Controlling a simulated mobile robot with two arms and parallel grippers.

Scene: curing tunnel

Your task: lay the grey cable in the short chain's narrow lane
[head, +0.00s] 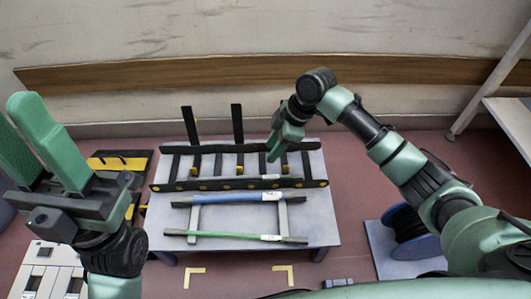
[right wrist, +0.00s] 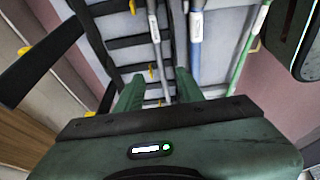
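The short chain (head: 168,187) is a black ladder-like frame lying across the grey table, with yellow parts and two crossbars standing up at its far side. The grey cable (right wrist: 155,30), with a white label, runs lengthwise along the chain's near side in the right wrist view. Which lane it lies in I cannot tell. My right gripper (head: 273,153) is over the chain's right part, pointing down. Its green fingers (right wrist: 157,88) are apart, and the grey cable passes between them in the picture, with no visible grip. My left gripper (head: 18,112) is raised at the left, fingers apart and empty.
A blue cable (head: 240,197) and a green cable (head: 235,236) lie on light supports on the near part of the table (head: 322,225). A blue cable reel (head: 412,245) stands on the right. A black-and-yellow item (head: 120,162) is at the left.

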